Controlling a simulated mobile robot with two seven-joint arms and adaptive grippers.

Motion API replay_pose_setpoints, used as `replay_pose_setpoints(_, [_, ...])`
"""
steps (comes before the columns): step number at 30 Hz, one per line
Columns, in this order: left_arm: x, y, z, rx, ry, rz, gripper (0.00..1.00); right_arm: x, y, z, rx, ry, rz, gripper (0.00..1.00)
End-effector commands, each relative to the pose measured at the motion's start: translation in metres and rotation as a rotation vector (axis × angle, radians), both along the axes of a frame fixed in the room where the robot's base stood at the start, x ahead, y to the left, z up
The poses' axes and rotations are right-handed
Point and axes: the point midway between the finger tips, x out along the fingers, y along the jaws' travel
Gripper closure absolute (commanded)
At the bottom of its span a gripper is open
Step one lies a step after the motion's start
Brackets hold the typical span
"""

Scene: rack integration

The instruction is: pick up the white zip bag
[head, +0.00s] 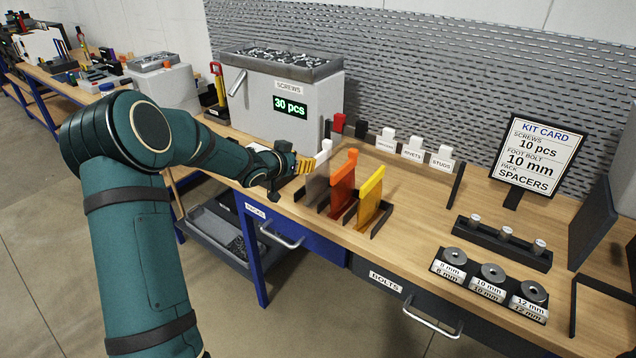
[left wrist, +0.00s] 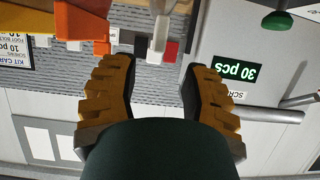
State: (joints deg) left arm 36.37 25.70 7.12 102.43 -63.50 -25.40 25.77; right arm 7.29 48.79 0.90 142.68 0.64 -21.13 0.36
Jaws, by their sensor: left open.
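The white zip bag (head: 318,183) stands upright in a dark holder near the bench's front edge, with its white tab on top. An orange bag (head: 343,187) and a yellow bag (head: 370,196) stand to its right. My left gripper (head: 308,165) is open just left of the white bag, and its yellow fingers partly cover it. In the left wrist view, the white bag's tab (left wrist: 161,32) shows beyond the open, empty fingers, roughly between them, with the orange bag (left wrist: 82,28) to the left. I cannot tell whether the fingers touch the bag. My right gripper is not seen.
A screw dispenser (head: 290,90) reading "30 pcs" stands behind the gripper. White labelled blocks (head: 413,146) stand behind the bags. A kit card (head: 538,152), a bolt holder (head: 502,244) and several spacers (head: 492,275) are to the right. Bare bench (head: 420,210) lies between.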

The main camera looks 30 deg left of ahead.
Motion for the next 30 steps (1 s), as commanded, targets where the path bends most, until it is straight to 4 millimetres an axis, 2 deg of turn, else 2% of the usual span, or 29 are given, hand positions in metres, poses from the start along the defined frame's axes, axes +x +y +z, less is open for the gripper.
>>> replay_pose_setpoints(3, [0.017, -0.002, -0.007, 0.0, 0.0, -0.002, 0.54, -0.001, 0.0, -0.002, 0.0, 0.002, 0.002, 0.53])
replay_pose_setpoints(11, [0.033, -0.004, -0.014, 0.0, 0.0, -0.002, 0.54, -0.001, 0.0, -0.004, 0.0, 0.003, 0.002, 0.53])
replay_pose_setpoints(19, [0.066, -0.008, -0.029, 0.0, 0.001, -0.001, 0.54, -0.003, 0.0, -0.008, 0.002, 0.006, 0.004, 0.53])
replay_pose_setpoints(29, [0.073, -0.009, -0.031, 0.001, 0.001, -0.001, 0.54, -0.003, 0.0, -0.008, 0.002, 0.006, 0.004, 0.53])
replay_pose_setpoints(30, [0.073, -0.009, -0.031, 0.001, 0.001, 0.0, 0.58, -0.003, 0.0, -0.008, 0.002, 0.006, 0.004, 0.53])
